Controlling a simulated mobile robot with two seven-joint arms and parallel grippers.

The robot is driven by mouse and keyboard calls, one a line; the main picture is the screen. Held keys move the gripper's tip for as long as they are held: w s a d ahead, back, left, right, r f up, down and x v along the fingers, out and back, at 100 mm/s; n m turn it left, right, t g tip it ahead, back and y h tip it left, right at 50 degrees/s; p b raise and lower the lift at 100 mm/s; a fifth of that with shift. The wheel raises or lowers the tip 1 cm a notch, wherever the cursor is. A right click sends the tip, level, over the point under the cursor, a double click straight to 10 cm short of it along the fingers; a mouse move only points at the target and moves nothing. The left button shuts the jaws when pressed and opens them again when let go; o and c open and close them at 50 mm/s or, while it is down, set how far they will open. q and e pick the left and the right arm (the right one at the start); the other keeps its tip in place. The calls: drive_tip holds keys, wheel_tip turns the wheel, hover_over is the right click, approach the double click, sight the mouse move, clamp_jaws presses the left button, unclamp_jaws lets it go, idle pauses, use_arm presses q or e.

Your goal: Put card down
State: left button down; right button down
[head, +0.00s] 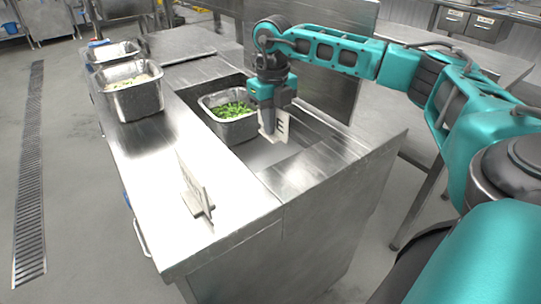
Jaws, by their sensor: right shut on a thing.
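My right gripper (268,124) comes in from the right and points down over the recess in the steel counter. It is shut on a white card (282,127) with a dark letter E on it. The card is roughly upright, and the gripper hides part of it. I cannot tell whether its lower edge touches the surface below. My left gripper is not in view.
A steel pan of green food (212,103) stands in the recess, just left of the gripper. An upright pale card in a holder (196,184) stands on the front counter. Pans with pale food (137,103) stand at the back left. The counter's front left is mostly clear.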

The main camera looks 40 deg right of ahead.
wheel_tip(320, 180, down, 4)
drive_tip(key=shift+r, duration=0.2)
wheel_tip(320, 180, down, 5)
drive_tip(key=shift+b, duration=0.6)
drive_tip(key=shift+f, duration=0.35)
drive_tip(key=shift+f, duration=0.2)
drive_tip(key=c, duration=1.2)
unclamp_jaws()
drive_tip(key=shift+c, duration=0.2)
drive_tip(key=shift+r, duration=0.1)
